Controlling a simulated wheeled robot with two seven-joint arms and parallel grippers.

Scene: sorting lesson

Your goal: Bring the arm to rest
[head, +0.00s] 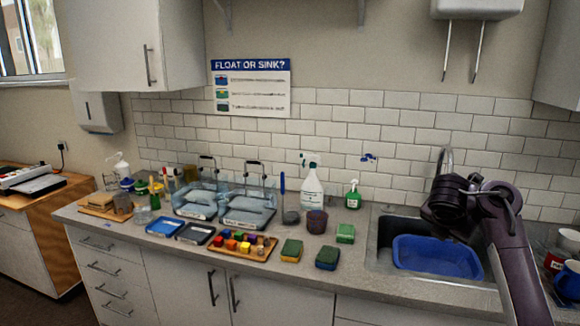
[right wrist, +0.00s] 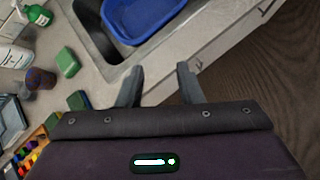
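My right arm (head: 500,235) comes in from the lower right in the head view. Its dark wrist is above the right side of the sink (head: 376,258), and its fingers cannot be made out there. In the right wrist view my right gripper (right wrist: 159,84) has its two fingers apart with nothing between them. The gripper is over the counter's front edge near the sink. My left gripper is not in view.
A blue tub (head: 437,262) sits in the sink. Sponges (head: 291,250), a wooden tray of coloured blocks (head: 262,250), clear tanks (head: 247,208) and bottles (head: 312,188) stand on the counter to the left. A blue mug (head: 567,282) is at far right.

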